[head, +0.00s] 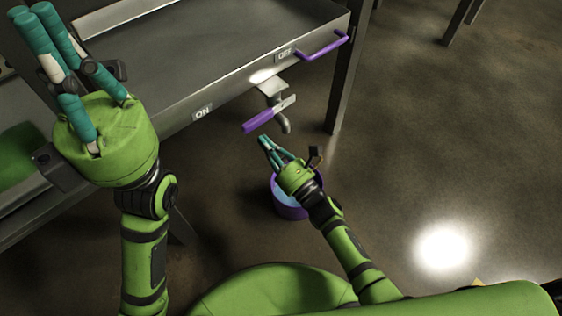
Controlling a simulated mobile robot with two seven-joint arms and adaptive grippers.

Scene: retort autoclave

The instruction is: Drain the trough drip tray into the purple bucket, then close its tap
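The metal trough drip tray (180,60) fills the upper left, with ON and OFF labels on its front face. Below its rim is a tap with a purple lever (258,121), which lies along the tray and points left, toward the ON side. The tap spout (285,125) bends down; I see no clear stream. The purple bucket (292,211) stands on the floor, partly hidden by my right gripper; pale blue shows inside. My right gripper (264,140) is just below the lever, apart from it, its fingers close together. My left gripper (32,12) is raised over the tray's left part, fingers apart, empty.
A purple handle (325,46) is fixed at the tray's right end. A dark support leg (342,90) stands below it. A green object (18,155) is at the left edge. The floor (450,150) to the right is clear.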

